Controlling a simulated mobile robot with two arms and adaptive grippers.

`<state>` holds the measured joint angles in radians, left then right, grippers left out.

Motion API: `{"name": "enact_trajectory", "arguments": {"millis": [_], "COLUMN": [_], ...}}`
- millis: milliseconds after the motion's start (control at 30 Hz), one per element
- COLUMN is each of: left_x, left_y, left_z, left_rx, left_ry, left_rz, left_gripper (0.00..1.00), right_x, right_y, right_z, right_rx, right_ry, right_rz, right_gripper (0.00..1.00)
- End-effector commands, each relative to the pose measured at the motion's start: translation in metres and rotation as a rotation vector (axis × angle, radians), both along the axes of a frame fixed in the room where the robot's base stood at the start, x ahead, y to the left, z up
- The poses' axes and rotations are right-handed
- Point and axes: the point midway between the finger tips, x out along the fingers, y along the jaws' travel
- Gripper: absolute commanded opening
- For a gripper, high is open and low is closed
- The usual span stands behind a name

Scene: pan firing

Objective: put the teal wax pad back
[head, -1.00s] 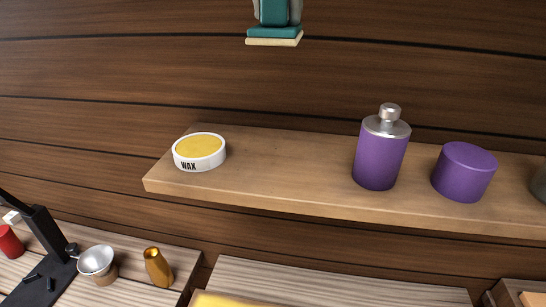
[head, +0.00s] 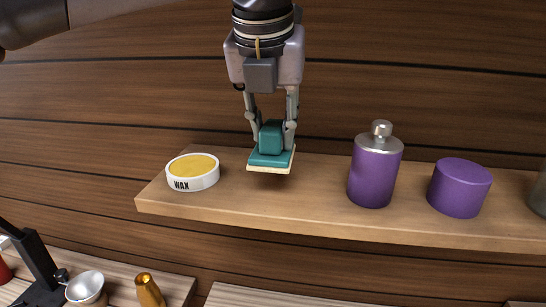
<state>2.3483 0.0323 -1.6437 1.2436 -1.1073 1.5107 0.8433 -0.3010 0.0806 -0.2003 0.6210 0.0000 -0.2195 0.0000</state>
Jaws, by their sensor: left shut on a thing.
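The teal wax pad (head: 270,159) has a block handle, a flat teal base and a cream underside. My left gripper (head: 271,135) is shut on its handle and holds it upright, pad side down. The pad shows over the wooden shelf (head: 300,215), right of the white wax tin (head: 192,172) with its yellow wax. I cannot tell whether the pad touches the shelf or hangs just above it. My right gripper is not in view.
A purple bottle (head: 376,165) with a silver cap and a purple round container (head: 459,187) stand on the shelf to the right. Shelf room is free between pad and bottle. Below left are a silver cup (head: 85,287) and a gold vessel (head: 149,290).

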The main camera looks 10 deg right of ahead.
Motion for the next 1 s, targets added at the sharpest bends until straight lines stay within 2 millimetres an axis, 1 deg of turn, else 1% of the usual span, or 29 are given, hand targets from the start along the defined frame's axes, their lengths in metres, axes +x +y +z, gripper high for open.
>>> {"name": "enact_trajectory", "arguments": {"millis": [67, 167, 300, 400, 500, 700, 867, 900, 1000], "left_x": [0.001, 0.0, 0.0, 0.0, 0.001, 0.0, 0.0, 0.0, 0.0], "left_y": [0.0, 0.0, 0.001, 0.0, 0.0, 0.0, 0.0, 0.0, 0.0], "left_z": [-0.006, -0.014, -0.036, -0.048, -0.052, -0.052, -0.057, -0.056, -0.055], "left_rx": [0.0, 0.0, 0.002, 0.0, -0.002, -0.002, -0.002, -0.001, 0.0], "left_ry": [-0.001, -0.001, -0.001, 0.0, -0.003, -0.003, -0.003, -0.002, -0.002], "left_rz": [0.002, 0.0, 0.0, 0.0, 0.001, 0.001, 0.001, 0.0, 0.0], "left_gripper": [0.0, 0.0, 0.0, 0.0, 0.0, 0.0, 0.0, 0.28, 0.34], "right_x": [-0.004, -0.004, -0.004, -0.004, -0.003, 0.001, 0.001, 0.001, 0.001], "right_y": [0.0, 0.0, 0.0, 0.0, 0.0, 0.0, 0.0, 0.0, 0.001], "right_z": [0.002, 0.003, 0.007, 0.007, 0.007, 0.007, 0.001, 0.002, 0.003], "right_rx": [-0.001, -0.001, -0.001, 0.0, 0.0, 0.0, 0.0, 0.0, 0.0], "right_ry": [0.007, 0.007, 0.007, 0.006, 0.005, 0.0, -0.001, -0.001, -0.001], "right_rz": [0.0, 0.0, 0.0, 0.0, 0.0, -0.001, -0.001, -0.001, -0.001], "right_gripper": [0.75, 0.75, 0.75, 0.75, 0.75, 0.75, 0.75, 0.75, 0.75]}}
